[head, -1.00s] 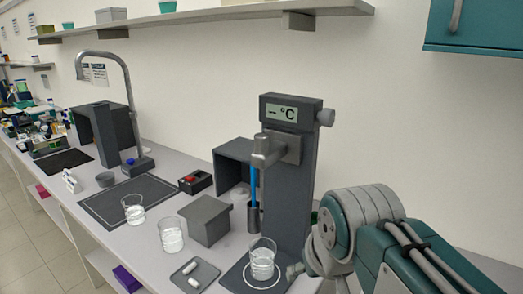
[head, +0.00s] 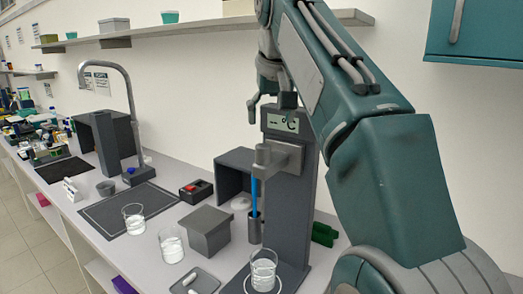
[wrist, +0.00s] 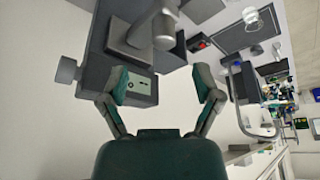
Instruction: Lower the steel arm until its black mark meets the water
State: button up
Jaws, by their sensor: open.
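The steel arm (head: 262,160) juts from the front of a dark grey column (head: 283,215) with a °C display (head: 284,122). A blue rod (head: 254,196) hangs under it and ends in a dark grey cylinder (head: 255,231). A glass of water (head: 263,271) stands on the rig's base, below and slightly right of that cylinder, with a gap between. I cannot make out the black mark. My gripper (head: 270,104) is open and empty, at the column's top above the steel arm. In the wrist view, the steel arm (wrist: 153,28) lies beyond my open gripper (wrist: 160,86).
A knob (wrist: 67,69) sticks out of the column's side. Left of the rig are a grey box (head: 206,230), two more glasses of water (head: 171,245) (head: 134,218), a small tray (head: 194,283), a red-buttoned box (head: 196,191) and a tap (head: 125,100). A shelf (head: 200,31) runs above.

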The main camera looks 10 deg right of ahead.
aim_at(263, 146)
jog(key=shift+w+a+r+x, duration=0.1)
jog(key=shift+w+x, duration=0.15)
jog(key=shift+x, duration=1.5)
jog(key=shift+w+a+r+x, duration=0.1)
jog(key=shift+w+x, duration=0.1)
jog(key=shift+x, duration=1.55)
jog(key=shift+w+a+r+x, duration=0.1)
jog(key=shift+w+x, duration=0.15)
jog(key=shift+x, duration=1.45)
grip_shut()
